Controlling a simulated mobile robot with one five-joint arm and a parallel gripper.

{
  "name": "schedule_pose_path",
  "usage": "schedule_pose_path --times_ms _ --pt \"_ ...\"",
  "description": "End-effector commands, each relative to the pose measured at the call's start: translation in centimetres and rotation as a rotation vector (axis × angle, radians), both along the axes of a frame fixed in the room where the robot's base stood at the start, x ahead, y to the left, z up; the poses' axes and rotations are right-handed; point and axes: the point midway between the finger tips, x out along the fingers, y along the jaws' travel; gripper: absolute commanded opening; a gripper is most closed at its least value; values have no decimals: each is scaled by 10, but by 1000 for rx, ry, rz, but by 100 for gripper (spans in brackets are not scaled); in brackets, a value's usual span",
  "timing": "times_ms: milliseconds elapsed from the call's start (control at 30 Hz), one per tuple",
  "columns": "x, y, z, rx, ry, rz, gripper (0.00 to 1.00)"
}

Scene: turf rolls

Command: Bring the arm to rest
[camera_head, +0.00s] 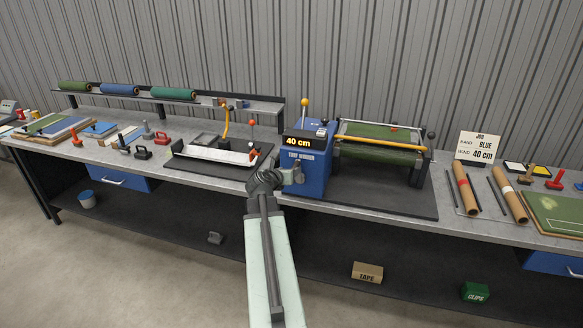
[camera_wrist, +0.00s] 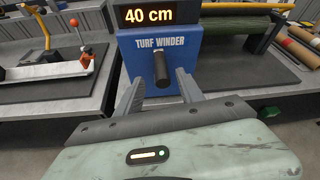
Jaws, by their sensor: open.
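My arm reaches forward from the bottom of the head view, and my gripper (camera_head: 287,176) is in front of the blue turf winder (camera_head: 312,176). I cannot tell whether the fingers touch the knob. The winder (camera_wrist: 200,52) shows "40 cm" on its display. Nothing is seen held between the fingers.
A grey workbench (camera_head: 225,184) runs across the view. A white tray device with a red-knobbed lever (camera_head: 252,124) stands left of the winder, and a green turf roller (camera_head: 380,137) stands right. Cardboard tubes (camera_head: 465,188) lie farther right. A lower shelf holds boxes (camera_head: 367,272).

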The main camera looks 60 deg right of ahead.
Motion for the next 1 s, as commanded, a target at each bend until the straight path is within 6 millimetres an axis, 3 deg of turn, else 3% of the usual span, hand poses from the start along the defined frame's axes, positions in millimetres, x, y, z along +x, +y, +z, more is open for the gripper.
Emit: schedule_pose_path --times_ms 433,533,667,767,867,1000 --pt "2 1 0 -2 2 3 45" --pt "16 5 8 -43 26 51 45" --pt "77 32 39 -209 131 248 45" --pt "144 76 66 -395 252 471 45" --pt "207 136 84 -581 378 698 45" --pt "279 237 88 -832 550 1015 45"
